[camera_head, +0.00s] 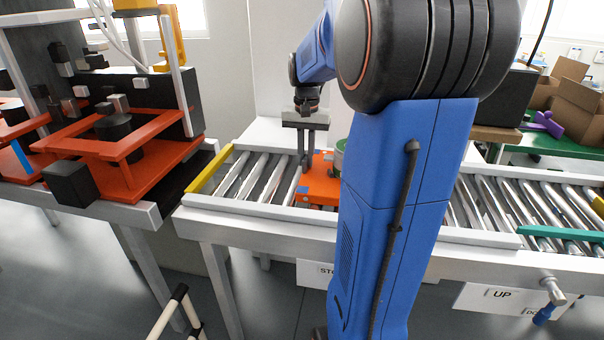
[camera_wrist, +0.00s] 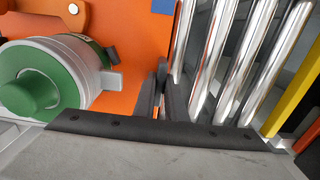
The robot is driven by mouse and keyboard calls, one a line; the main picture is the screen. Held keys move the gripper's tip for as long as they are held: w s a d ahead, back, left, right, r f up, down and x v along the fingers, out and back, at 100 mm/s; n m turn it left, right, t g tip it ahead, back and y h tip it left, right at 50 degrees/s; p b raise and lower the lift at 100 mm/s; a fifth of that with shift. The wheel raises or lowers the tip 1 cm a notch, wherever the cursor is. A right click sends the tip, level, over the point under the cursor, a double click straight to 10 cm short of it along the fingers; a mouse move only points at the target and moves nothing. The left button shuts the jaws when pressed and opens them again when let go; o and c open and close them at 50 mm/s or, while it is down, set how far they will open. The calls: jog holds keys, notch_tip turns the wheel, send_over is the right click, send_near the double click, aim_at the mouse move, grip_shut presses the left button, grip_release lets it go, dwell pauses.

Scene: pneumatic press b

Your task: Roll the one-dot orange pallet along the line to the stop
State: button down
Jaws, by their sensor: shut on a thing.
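The orange pallet (camera_head: 321,186) lies on the roller conveyor, partly hidden behind my blue arm. It fills the upper left of the wrist view (camera_wrist: 135,28). A green and white cylindrical part (camera_wrist: 62,75) rests on it, and its green top (camera_head: 340,146) shows beside my arm. A blue patch (camera_wrist: 165,6) marks the pallet. My gripper (camera_head: 306,163) points down at the pallet's left edge. In the wrist view its dark fingers (camera_wrist: 165,92) are close together, shut on the pallet's edge. The exact contact is partly hidden.
Bare rollers (camera_wrist: 232,55) lie between the pallet and the yellow end bar (camera_head: 209,170), also in the wrist view (camera_wrist: 296,70). The orange-framed press (camera_head: 120,150) stands left past the conveyor end. More rollers (camera_head: 490,205) and a teal bar (camera_head: 560,234) lie right.

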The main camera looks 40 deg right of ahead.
jog(key=shift+s, duration=0.1)
dwell(0.3)
jog(key=shift+s+d, duration=1.45)
jog(key=shift+s, duration=0.35)
jog(key=shift+s+d, duration=1.4)
jog(key=shift+s, duration=0.45)
jog(key=shift+s+d, duration=1.45)
jog(key=shift+s, duration=0.35)
jog(key=shift+s+d, duration=1.45)
jog(key=shift+s, duration=0.4)
jog(key=shift+s+d, duration=1.45)
jog(key=shift+s, duration=0.4)
jog(key=shift+s+d, duration=1.45)
jog(key=shift+s, duration=0.4)
